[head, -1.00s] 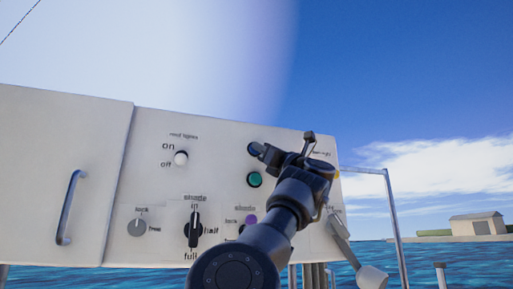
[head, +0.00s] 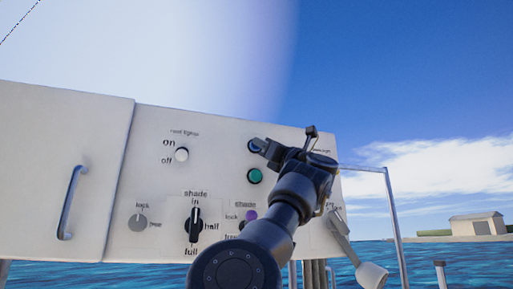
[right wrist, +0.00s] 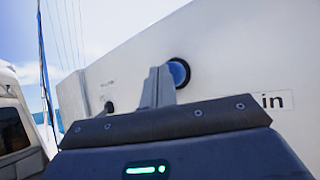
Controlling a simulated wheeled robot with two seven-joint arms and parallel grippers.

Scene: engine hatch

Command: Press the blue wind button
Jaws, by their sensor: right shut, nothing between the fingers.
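The blue button (head: 252,146) is on the upper right of the white panel, partly hidden by my right gripper. My right gripper (head: 262,146) is shut and empty, with its tips right by the button. In the right wrist view, the blue button (right wrist: 178,73) shows as a blue disc in a dark ring, just right of the shut fingertips (right wrist: 160,75). I cannot tell whether they touch. My left gripper is not in view.
A green button (head: 254,176) sits just below the blue one. The white panel (head: 150,185) also has a roof lights switch (head: 181,154), a shade knob (head: 194,227) and a lock knob (head: 137,222). A grey handle (head: 72,202) is on the left door.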

